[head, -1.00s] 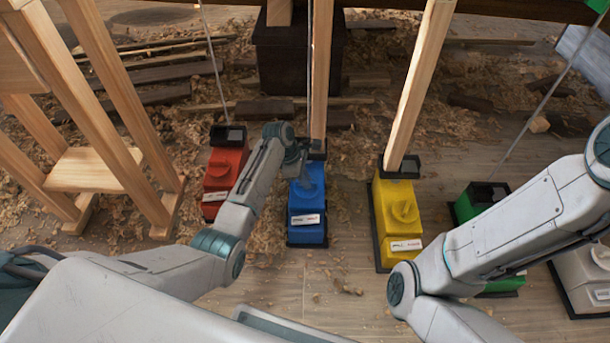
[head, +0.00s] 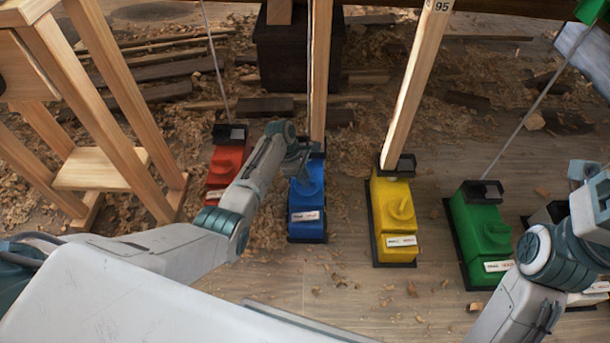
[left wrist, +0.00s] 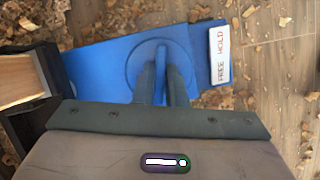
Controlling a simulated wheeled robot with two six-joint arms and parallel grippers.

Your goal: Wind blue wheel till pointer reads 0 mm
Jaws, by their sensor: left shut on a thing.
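The blue jack box (head: 308,222) stands on the floor in the head view, with a wooden post rising from its far end. Its round blue wheel (left wrist: 184,68) with a raised fin shows in the left wrist view. My left gripper (left wrist: 164,70) is shut on that fin, one finger on each side; in the head view the gripper (head: 302,168) partly covers the wheel. A white label (left wrist: 219,52) reading FREE and HOLD sits on the box's near end. I cannot make out a pointer or millimetre reading. My right arm (head: 555,260) is at the right edge; its gripper's state is unclear.
A red box (head: 224,165) stands left of the blue one, partly behind my left arm. Yellow (head: 397,228) and green (head: 482,240) boxes stand to the right. A wooden trestle (head: 100,170) is at left. Wood shavings cover much of the floor.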

